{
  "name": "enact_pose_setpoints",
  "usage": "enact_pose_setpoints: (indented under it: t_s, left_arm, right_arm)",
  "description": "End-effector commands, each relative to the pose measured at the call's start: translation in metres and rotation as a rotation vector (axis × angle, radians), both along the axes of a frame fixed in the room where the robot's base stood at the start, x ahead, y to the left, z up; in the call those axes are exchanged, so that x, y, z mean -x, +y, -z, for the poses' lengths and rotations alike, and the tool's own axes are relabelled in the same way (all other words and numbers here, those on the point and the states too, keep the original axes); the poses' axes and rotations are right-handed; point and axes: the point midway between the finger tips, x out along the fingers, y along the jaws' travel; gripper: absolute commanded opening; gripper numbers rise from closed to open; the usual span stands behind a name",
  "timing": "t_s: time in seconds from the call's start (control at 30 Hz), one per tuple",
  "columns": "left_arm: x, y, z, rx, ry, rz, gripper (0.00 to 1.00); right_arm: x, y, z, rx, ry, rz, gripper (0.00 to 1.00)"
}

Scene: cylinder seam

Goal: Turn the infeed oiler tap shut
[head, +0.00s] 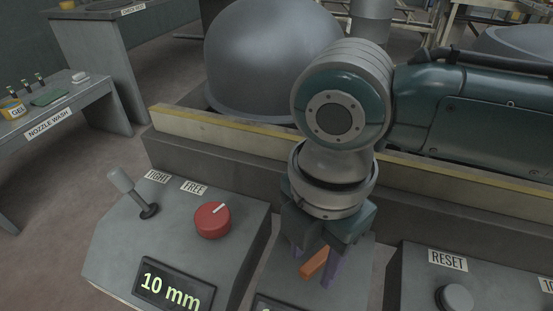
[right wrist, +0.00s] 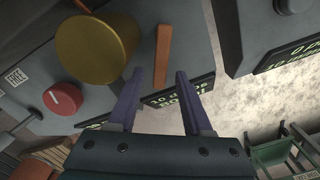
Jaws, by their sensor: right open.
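An orange lever (head: 313,262), which looks like the oiler tap's handle, stands over the middle console. In the right wrist view the lever (right wrist: 163,55) is a straight bar beside a brass cylinder (right wrist: 95,47). The cylinder is hidden behind my arm in the head view. My right gripper (head: 316,270) points down at this console with its purple fingers apart. In the wrist view the lever's near end lies between the fingertips of the right gripper (right wrist: 158,78); I cannot tell whether they touch it. My left gripper is not in view.
The left console has a red knob (head: 212,220), a grey-handled lever (head: 133,192) and a "10 mm" display (head: 172,289). The right console has a round button (head: 455,298) under a RESET label. A yellow-topped rail (head: 220,128) runs behind, with a large grey dome (head: 270,60) beyond.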

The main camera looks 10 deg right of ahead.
Motion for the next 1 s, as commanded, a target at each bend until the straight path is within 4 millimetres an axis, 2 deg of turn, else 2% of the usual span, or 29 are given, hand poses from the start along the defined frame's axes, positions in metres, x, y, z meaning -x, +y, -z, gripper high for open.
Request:
enact_pose_setpoints:
  t_s: [0.17,0.6,1.0]
  left_arm:
    - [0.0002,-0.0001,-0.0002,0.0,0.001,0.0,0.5]
    - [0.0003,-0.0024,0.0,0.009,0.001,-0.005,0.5]
    - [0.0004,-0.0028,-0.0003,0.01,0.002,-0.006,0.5]
  right_arm:
    - [0.0001,0.0002,-0.0003,0.0,0.0,0.0,0.49]
    - [0.0,0.0001,-0.0006,0.0,0.0,0.0,0.0]
    - [0.0,0.0,-0.0009,0.0,0.0,-0.001,0.0]
